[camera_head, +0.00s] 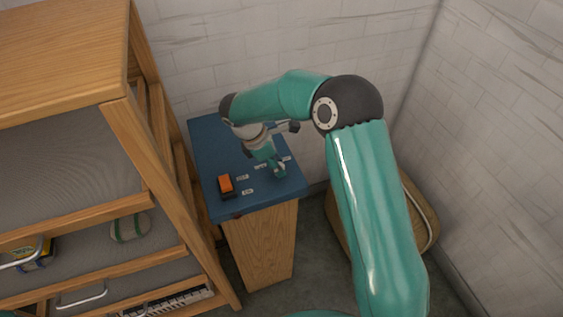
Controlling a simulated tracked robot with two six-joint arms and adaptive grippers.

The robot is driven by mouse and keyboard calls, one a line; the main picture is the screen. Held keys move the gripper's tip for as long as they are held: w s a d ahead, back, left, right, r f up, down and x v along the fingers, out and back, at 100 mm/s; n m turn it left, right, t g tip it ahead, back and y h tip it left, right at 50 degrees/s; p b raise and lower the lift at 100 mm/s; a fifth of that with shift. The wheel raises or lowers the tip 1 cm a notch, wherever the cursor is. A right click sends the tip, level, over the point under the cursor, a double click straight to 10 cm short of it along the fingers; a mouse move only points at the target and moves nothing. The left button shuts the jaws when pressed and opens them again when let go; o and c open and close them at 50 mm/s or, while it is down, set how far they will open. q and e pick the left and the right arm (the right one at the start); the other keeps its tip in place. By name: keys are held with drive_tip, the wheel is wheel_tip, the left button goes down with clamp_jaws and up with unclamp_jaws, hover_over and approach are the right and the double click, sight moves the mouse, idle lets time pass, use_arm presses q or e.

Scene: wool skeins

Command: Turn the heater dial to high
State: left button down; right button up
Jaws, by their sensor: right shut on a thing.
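A small pedestal with a blue control panel top (215,150) stands between the wooden rack and the wall. My right arm reaches over it from the right, with its gripper (278,171) pointing down at the panel's right part. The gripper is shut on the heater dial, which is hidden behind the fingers. Small white labels (248,192) lie around that spot, too small to read. An orange switch (226,184) sits near the panel's front left corner. My left gripper is not in view.
The wooden rack (125,125) stands close on the left, with a green-grey wool skein (130,228) on a shelf. White brick walls (400,60) close off the back and right. A wooden item (421,205) stands on the floor behind my right arm.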

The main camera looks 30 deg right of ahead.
drive_tip(key=m, duration=0.3)
drive_tip(key=m+g+y, duration=0.1)
drive_tip(key=shift+w+a, duration=0.15)
drive_tip(key=shift+a, duration=0.1)
drive_tip(key=m+g+y, duration=0.1)
drive_tip(key=m, duration=0.4)
drive_tip(key=shift+w+d+p, duration=0.1)
drive_tip(key=shift+w+p, duration=0.05)
drive_tip(key=shift+p, duration=0.25)
drive_tip(key=m+y, duration=0.1)
drive_tip(key=m, duration=0.1)
drive_tip(key=m+y, duration=0.1)
drive_tip(key=m, duration=0.1)
drive_tip(key=shift+d+r+g, duration=0.1)
drive_tip(key=shift+d+g, duration=0.1)
drive_tip(key=shift+g, duration=0.1)
drive_tip(key=shift+d+m+y, duration=0.1)
drive_tip(key=shift+m+y, duration=0.5)
drive_tip(key=shift+m, duration=0.9)
drive_tip(key=shift+r, duration=0.1)
drive_tip(key=o, duration=1.1)
